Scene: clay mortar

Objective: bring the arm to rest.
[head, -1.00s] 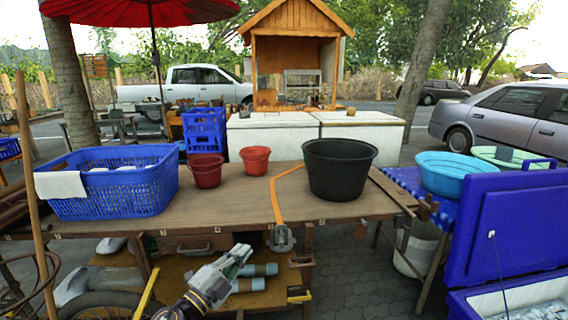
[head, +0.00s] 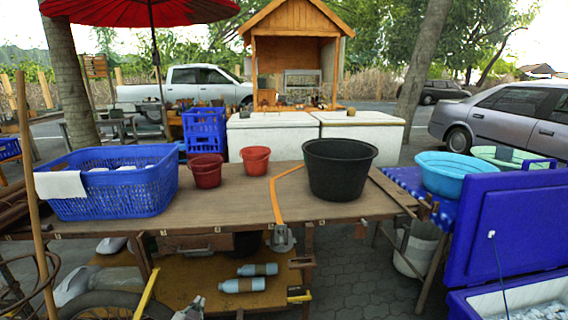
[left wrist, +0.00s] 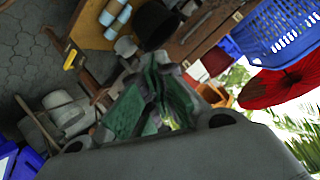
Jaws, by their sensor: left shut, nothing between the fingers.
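My left gripper (head: 192,305) shows only as a small grey tip at the bottom edge of the head view, in front of and below the wooden table. My right gripper is in neither view.
On the table are a blue basket (head: 110,190), two red pots (head: 205,172) and a black tub (head: 340,172). Two blue-grey cylinders (head: 243,285) lie on the lower shelf. A blue cooler (head: 505,225) stands at the right.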

